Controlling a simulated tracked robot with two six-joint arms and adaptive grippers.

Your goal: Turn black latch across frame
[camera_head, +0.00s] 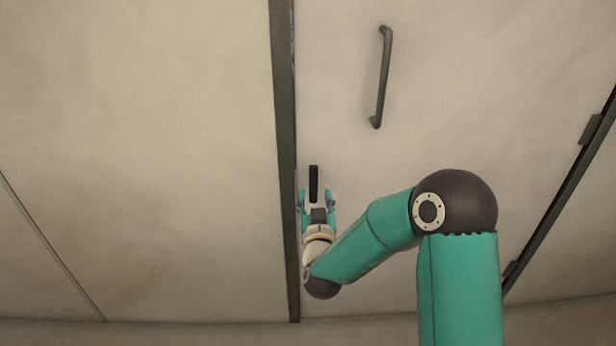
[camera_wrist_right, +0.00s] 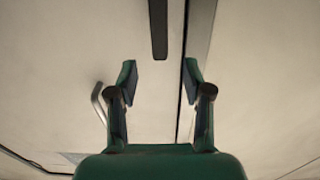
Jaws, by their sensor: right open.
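The black latch (camera_head: 313,182) is a short dark bar on the pale door, near the door's left edge. It stands upright, parallel to the dark frame post (camera_head: 284,150) and apart from it. It also shows at the top of the right wrist view (camera_wrist_right: 158,28). My right gripper (camera_head: 317,194) is open at the latch's lower end, its fingers to either side of it in the head view. In the right wrist view, the open fingers (camera_wrist_right: 160,76) have empty space between them, and the latch's end lies beyond the tips. My left gripper is not in view.
A dark bar handle (camera_head: 382,78) sticks out from the door (camera_head: 450,100) above and right of the latch. Hinges (camera_head: 590,129) lie along the door's right edge. A plain pale wall panel (camera_head: 150,150) fills the left side.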

